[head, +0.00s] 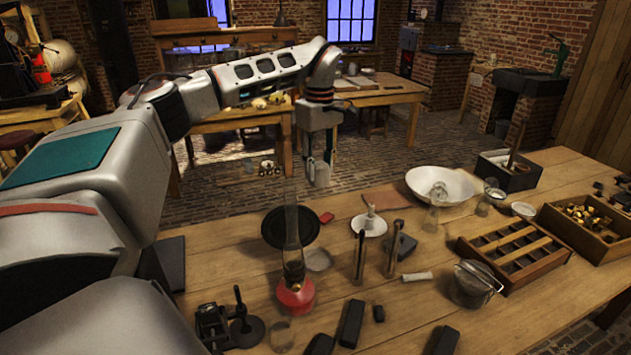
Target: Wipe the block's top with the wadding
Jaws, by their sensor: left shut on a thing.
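My left gripper (319,172) hangs above the floor just beyond the table's far edge, fingers pointing down. It is shut on a small pale thing between its fingers, too small to identify surely; it may be the wadding. A dark block (404,246) lies on the table beside two upright dark rods, to the right of and below the gripper in the picture. Other dark blocks (352,323) lie at the front, so I cannot tell which one the task means. The gripper is apart from all of them. My right gripper is not in view.
A red-based lamp (295,292) with a tall glass chimney stands near the left arm. A black round plate (290,228), white bowl (440,184), metal pail (472,286), slotted wooden rack (514,254) and tray of brass parts (590,226) crowd the table (405,320). The front middle is partly clear.

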